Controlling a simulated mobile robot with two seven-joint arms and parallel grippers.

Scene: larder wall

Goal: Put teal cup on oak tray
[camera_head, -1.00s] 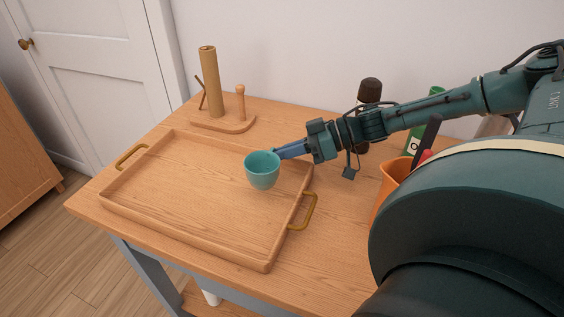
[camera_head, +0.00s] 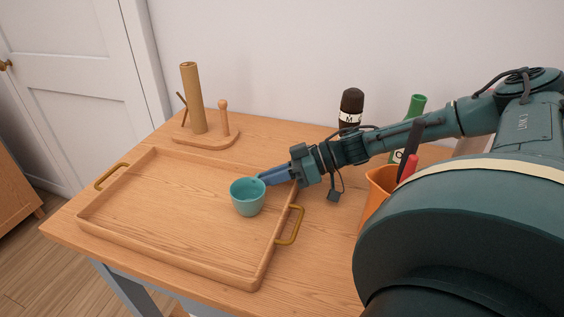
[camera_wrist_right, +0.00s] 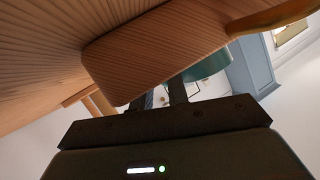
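The teal cup (camera_head: 247,199) stands upright on the oak tray (camera_head: 258,281), near the tray's right side. My right gripper (camera_head: 264,178) is at the cup's rim on the far right side, its fingers reaching over the tray from the right. The fingers look parted, with a gap between them in the right wrist view (camera_wrist_right: 160,96). There, the cup (camera_wrist_right: 210,66) shows just beyond one finger, partly hidden by wood. Whether a finger still touches the rim I cannot tell. My left gripper is not in view.
A wooden stand with a tall post (camera_head: 193,98) is behind the tray. A dark bottle (camera_head: 350,107), a green bottle (camera_head: 416,106) and an orange container (camera_head: 378,190) with utensils are near my right arm. The tray's left and middle are clear.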

